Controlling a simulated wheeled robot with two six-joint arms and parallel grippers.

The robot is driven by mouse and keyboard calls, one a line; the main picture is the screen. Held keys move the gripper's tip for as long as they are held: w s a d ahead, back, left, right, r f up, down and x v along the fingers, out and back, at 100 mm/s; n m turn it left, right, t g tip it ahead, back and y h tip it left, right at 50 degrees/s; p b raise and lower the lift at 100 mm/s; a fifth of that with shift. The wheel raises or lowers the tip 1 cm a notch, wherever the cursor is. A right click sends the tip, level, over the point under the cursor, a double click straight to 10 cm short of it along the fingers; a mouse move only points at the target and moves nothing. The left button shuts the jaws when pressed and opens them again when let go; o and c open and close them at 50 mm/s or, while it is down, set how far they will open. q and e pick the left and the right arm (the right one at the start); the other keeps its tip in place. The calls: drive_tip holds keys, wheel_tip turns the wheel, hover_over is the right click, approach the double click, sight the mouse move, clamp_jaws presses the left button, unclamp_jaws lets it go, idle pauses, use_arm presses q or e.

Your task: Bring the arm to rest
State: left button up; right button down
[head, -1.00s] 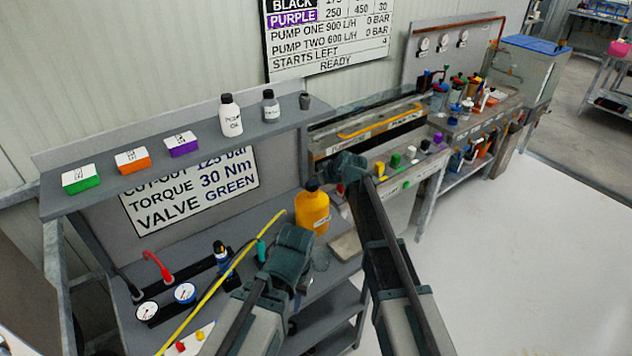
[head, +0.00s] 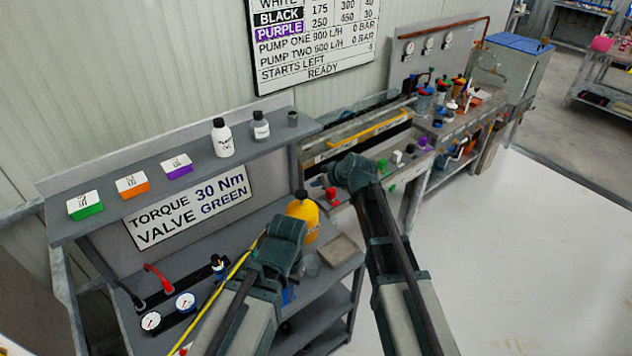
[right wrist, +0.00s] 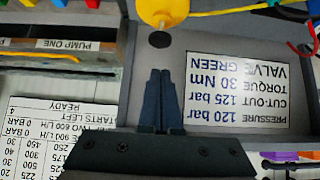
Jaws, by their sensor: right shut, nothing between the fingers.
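My right gripper (head: 350,172) is the upper one in the head view, raised in front of the pump bench. In the right wrist view its two dark fingers (right wrist: 161,72) lie together, shut and empty. My left gripper (head: 278,240) is lower, in front of the grey shelf unit and just left of the yellow bottle (head: 303,213), which it partly covers. Its fingertips are hidden, so I cannot tell whether it is open. Both arms reach forward from the bottom of the head view.
The shelf's upper board (head: 180,190) carries a green box (head: 85,206), an orange box (head: 132,186), a purple box (head: 177,167) and bottles. Gauges and a yellow hose lie below. The pump bench stands behind my right gripper. White floor (head: 530,260) at right is clear.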

idle(0.5)
drive_tip(key=s+f+m+g+h+b, duration=0.1)
drive_tip(key=s+f, duration=0.3)
drive_tip(key=s, duration=0.6)
drive_tip(key=s+d+f+m+g+h+b, duration=0.1)
drive_tip(key=s+f+g+h+b, duration=0.1)
drive_tip(key=s, duration=0.9)
drive_tip(key=s+d+f+m+g+h+b, duration=0.1)
drive_tip(key=s+f+g+h+b, duration=0.1)
drive_tip(key=s+f, duration=0.4)
drive_tip(key=s+g+h, duration=0.1)
drive_tip(key=s+g, duration=0.1)
drive_tip(key=s, duration=0.3)
drive_tip(key=shift+s+d+g+h+b, duration=0.15)
drive_tip(key=shift+d+g+h+b, duration=0.05)
drive_tip(key=shift+g+h+b, duration=0.15)
drive_tip(key=shift+a+f, duration=0.1)
